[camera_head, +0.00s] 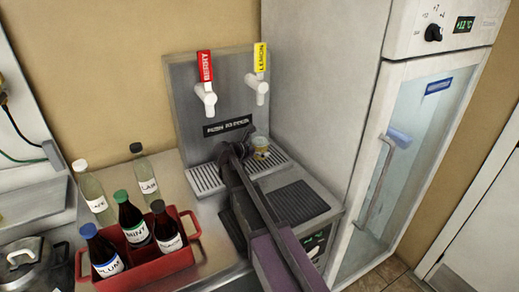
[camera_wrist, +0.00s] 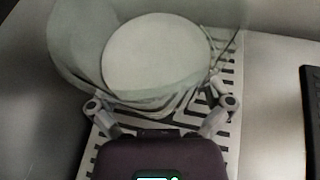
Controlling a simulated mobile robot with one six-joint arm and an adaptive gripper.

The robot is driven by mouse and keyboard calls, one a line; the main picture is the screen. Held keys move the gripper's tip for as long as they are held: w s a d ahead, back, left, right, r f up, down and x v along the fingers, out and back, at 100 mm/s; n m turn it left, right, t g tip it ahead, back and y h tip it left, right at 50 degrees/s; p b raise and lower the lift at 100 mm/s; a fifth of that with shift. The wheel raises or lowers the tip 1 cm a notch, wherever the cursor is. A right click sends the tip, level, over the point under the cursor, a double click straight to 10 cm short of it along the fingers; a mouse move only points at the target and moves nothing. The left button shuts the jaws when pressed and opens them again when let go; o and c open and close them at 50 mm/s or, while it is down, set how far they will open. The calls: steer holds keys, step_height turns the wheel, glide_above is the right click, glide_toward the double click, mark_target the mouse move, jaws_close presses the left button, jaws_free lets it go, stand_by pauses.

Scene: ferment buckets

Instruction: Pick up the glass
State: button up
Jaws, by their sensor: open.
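The glass (camera_head: 261,152) stands on the slatted drip tray of the drink dispenser, below the yellow-labelled tap. In the wrist view the glass (camera_wrist: 155,58) is large and see-through, with a pale round disc inside its outline. My gripper (camera_head: 245,150) is beside the glass in the head view, and my arm hides part of the tray. In the wrist view my gripper (camera_wrist: 161,104) has its two fingers spread apart near the glass's near side, with nothing clamped. I cannot tell whether a finger touches the glass.
The drip tray (camera_head: 208,179) lies under a red-labelled tap (camera_head: 205,85) and a yellow-labelled tap (camera_head: 260,75). A red crate (camera_head: 165,262) with several bottles stands at left, with two clear bottles behind it. A tall fridge (camera_head: 400,150) stands close at right.

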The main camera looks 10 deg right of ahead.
mark_target(260, 141)
steer(key=shift+c, duration=0.2)
steer(key=c, duration=1)
steer(key=shift+o, duration=0.2)
steer(key=shift+r, duration=0.2)
step_height(260, 141, up, 4)
steer(key=p, duration=0.4)
steer(key=shift+f, duration=0.25)
steer(key=s+a+r+p, duration=0.1)
steer(key=s+a, duration=0.3)
steer(key=s, duration=1.1)
steer(key=shift+s, duration=0.25)
